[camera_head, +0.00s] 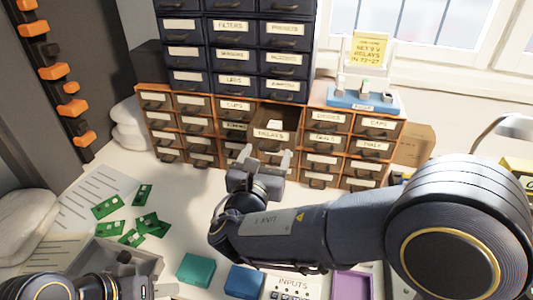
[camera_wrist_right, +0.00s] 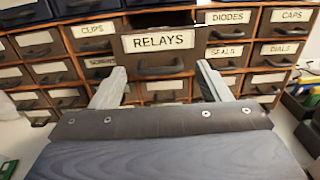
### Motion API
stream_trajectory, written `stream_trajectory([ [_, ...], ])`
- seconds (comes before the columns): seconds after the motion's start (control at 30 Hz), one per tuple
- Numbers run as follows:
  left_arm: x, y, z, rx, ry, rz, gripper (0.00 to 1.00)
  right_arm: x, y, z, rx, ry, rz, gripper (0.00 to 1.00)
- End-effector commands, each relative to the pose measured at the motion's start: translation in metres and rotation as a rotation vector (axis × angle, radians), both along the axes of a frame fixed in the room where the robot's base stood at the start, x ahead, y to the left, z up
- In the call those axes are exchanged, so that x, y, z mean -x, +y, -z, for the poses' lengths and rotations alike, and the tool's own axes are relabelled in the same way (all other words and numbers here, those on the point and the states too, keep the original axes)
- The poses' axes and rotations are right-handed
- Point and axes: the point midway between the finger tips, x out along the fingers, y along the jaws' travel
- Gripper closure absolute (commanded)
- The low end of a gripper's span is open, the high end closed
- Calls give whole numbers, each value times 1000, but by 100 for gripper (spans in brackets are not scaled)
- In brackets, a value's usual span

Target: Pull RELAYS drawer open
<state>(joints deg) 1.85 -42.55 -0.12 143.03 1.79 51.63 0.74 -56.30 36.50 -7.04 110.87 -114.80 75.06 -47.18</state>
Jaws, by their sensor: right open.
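The RELAYS drawer (camera_head: 272,134) is in the upper row of the orange-framed cabinet. Its front stands out from the neighbouring fronts, and its dark inside shows from above. Its labelled front is also large in the right wrist view (camera_wrist_right: 158,41), with a dark handle below the label. My right gripper (camera_head: 265,160) is open and empty just in front of and below the drawer. In the wrist view its two fingers (camera_wrist_right: 162,84) are spread to either side below the label, apart from the handle. My left gripper (camera_head: 105,287) is partly in view at lower left; its jaws are unclear.
A dark drawer cabinet (camera_head: 240,45) stands on top. CLIPS (camera_wrist_right: 94,30) and DIODES (camera_wrist_right: 229,17) drawers flank RELAYS. A blue stand with a yellow note (camera_head: 369,50) is at right. Green boards (camera_head: 146,221), a teal box (camera_head: 195,269) and a blue box (camera_head: 244,281) lie on the table.

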Motion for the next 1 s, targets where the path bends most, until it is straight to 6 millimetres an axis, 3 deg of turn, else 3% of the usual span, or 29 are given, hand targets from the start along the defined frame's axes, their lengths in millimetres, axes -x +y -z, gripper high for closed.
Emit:
stream_trajectory([
  [0.2,0,0,1,0,0,0,64,38,9,0,-1,-1,-6,30],
  [0.4,0,0,2,0,0,0,64,62,13,0,-1,-1,-3,30],
  [1.0,0,0,0,0,0,0,64,66,9,-1,-13,8,11,30],
])
